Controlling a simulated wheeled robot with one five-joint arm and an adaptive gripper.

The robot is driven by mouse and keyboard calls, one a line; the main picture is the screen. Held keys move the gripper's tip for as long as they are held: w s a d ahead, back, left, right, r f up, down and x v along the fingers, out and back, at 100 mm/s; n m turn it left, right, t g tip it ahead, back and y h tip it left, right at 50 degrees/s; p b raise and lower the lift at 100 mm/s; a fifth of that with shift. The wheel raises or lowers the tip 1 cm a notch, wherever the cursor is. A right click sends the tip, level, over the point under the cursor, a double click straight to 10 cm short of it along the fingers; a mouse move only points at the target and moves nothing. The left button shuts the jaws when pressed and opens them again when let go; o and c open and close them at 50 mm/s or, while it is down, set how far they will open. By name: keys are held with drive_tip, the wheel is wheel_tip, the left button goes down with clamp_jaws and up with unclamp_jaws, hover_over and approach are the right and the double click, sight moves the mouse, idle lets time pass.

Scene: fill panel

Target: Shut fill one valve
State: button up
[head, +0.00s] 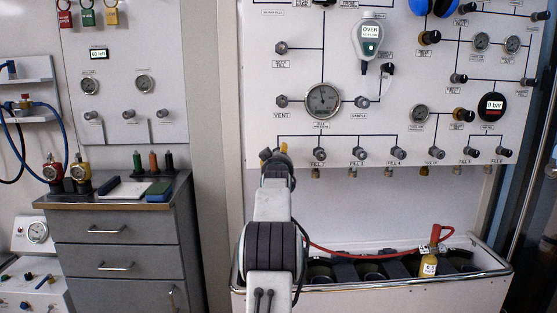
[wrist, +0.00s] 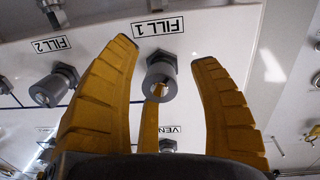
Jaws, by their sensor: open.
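The fill one valve (wrist: 161,76) is a grey round knob with a brass-coloured centre, beside its FILL 1 label (wrist: 158,27), which appears upside down in the wrist view. My gripper (wrist: 164,55) is open, with one yellow finger on each side of the knob and a visible gap on both sides. A narrow yellow piece reaches up to the knob's lower part; I cannot tell whether it touches. In the head view my gripper (head: 275,152) is at the left end of the panel's lower valve row and hides the fill one valve.
The fill two valve (wrist: 50,88) is close beside the left finger in the wrist view. More fill valves (head: 358,154) run rightward along the row. Below the panel stands a trough (head: 375,287) with a yellow cylinder (head: 429,264) and red hose. A grey drawer cabinet (head: 120,245) stands left.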

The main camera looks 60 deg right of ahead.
drive_tip(key=shift+a+r, duration=0.1)
drive_tip(key=shift+a, duration=0.1)
drive_tip(key=v, duration=1.1)
drive_tip(key=shift+s+a, duration=0.2)
drive_tip(key=shift+a, duration=0.05)
idle(0.4)
